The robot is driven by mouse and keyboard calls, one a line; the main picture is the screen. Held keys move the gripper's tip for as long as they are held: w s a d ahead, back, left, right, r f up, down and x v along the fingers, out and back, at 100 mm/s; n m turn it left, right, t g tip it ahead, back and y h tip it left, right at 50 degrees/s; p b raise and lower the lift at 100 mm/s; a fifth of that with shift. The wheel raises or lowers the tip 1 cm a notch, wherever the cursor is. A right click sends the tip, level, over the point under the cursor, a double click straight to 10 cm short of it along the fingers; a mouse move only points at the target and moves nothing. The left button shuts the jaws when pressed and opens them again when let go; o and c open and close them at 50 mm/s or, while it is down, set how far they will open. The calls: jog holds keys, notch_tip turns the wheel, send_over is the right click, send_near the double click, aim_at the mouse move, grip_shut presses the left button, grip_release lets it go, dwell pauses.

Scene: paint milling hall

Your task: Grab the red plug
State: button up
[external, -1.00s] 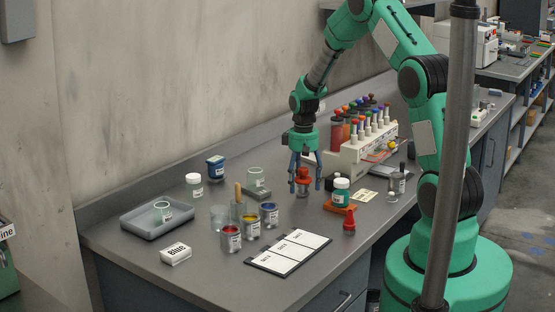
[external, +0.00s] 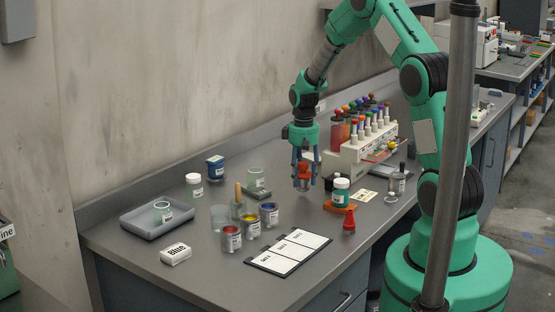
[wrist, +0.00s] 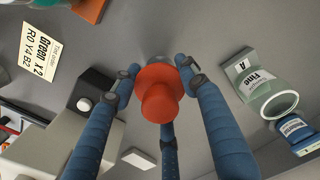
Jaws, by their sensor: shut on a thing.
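The red plug (external: 303,172), a round red cap over a wider collar with a grey lower part, is between my fingers in the external view. In the wrist view its red top (wrist: 160,95) points towards the camera. My gripper (external: 304,170) has blue fingers closed around the plug from the sides, gripping it. The plug is upright and appears slightly above the grey bench; the gap is small. Its lower part is largely hidden in the wrist view.
A white rack (external: 362,152) of colour-topped bottles stands behind right. Several paint cups, including a red one (external: 232,239), and a white chart (external: 289,252) lie to the front left.

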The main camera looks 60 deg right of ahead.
aim_at(303, 163)
notch_tip(303, 163, up, 8)
jog(key=shift+p, duration=0.6)
dwell(0.4)
